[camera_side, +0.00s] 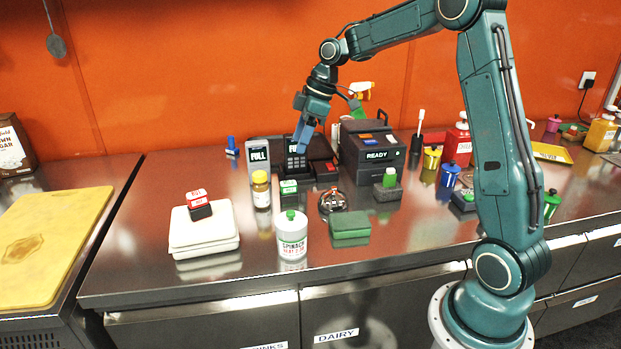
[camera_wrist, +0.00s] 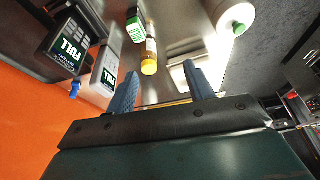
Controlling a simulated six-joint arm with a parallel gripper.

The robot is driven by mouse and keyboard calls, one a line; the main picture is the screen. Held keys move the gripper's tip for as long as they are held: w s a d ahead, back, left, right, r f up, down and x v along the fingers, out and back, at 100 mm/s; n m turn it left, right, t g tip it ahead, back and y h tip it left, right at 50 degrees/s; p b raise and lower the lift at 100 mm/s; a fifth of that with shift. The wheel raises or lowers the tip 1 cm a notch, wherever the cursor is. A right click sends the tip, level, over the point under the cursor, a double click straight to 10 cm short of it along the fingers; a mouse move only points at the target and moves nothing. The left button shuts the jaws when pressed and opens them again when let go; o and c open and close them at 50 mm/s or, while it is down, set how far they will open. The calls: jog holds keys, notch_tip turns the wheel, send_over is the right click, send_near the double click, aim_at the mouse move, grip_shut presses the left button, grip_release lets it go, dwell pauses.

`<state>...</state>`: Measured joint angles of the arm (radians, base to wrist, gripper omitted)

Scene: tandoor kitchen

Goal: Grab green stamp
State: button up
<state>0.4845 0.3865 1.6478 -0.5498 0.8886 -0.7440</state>
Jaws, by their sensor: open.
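A small block with a green-and-white label (camera_side: 288,187) stands beside the yellow-capped bottle; it also shows at the top of the wrist view (camera_wrist: 135,27). A small piece with a green top (camera_side: 389,178) sits on a dark block farther right. I cannot tell for sure which of the two is the green stamp. My gripper (camera_side: 303,137) is above the back of the counter, near the card terminal, behind and above the green-labelled block. In the wrist view its fingers (camera_wrist: 162,80) are apart with nothing held between them.
The yellow-capped bottle (camera_side: 261,190) stands close left of the labelled block. A white box (camera_side: 203,228) bears red-labelled blocks.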

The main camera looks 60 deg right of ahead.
jog(key=n, duration=0.1)
send_near(289, 182)
jog(key=r, duration=0.1)
jog(key=shift+d+r+y, duration=0.15)
jog(key=shift+d+y, duration=0.25)
jog(key=x, duration=0.8)
jog(key=shift+s, duration=0.1)
jog(key=shift+a+f, duration=0.1)
jog(key=shift+f, duration=0.15)
jog(key=shift+x, duration=2.6)
